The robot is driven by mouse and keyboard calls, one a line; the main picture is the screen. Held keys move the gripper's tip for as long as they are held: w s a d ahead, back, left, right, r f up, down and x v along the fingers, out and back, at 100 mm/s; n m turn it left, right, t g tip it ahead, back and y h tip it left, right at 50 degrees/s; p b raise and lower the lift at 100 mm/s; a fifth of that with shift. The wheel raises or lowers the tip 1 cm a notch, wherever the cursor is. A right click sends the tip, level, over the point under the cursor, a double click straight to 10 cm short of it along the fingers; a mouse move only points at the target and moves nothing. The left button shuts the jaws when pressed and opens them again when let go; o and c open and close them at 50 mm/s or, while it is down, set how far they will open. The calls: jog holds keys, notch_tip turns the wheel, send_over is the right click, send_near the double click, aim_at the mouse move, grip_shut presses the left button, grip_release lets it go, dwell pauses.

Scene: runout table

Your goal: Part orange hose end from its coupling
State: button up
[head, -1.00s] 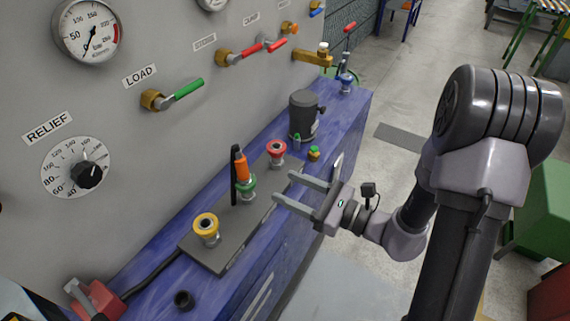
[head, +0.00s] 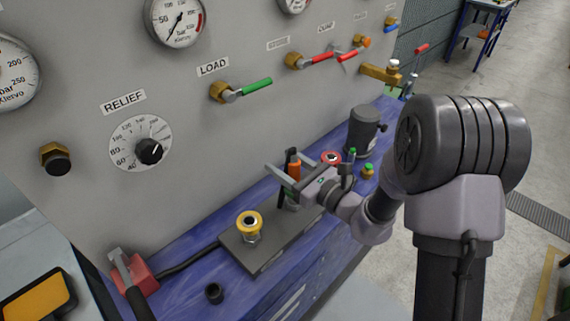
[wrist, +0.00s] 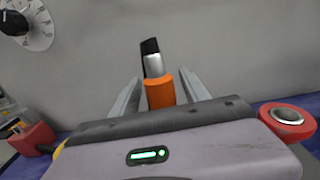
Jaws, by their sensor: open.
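The orange hose end (head: 293,167) stands upright on the dark coupling plate (head: 262,254), between the yellow-ringed coupling (head: 249,226) and the red-ringed coupling (head: 331,157). Its green-ringed coupling is hidden behind my gripper in the head view and below the frame in the wrist view. My gripper (head: 275,182) is open, with one finger on each side of the hose end. In the wrist view the orange hose end (wrist: 160,92), with a metal and black top, rises between the two fingers. I cannot tell whether either finger touches it.
The grey panel (head: 195,125) with gauges and valve levers rises close behind. A dark cylinder (head: 362,132) stands to the right on the blue bench. The red-ringed coupling (wrist: 292,116) is close to my gripper's right.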

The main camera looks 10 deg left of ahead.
grip_shut()
dwell(0.4)
dwell(1.4)
notch_tip(320, 180, up, 6)
jog(key=p, duration=0.5)
jog(key=shift+a, duration=0.2)
dwell(0.3)
jog(key=shift+r, duration=0.1)
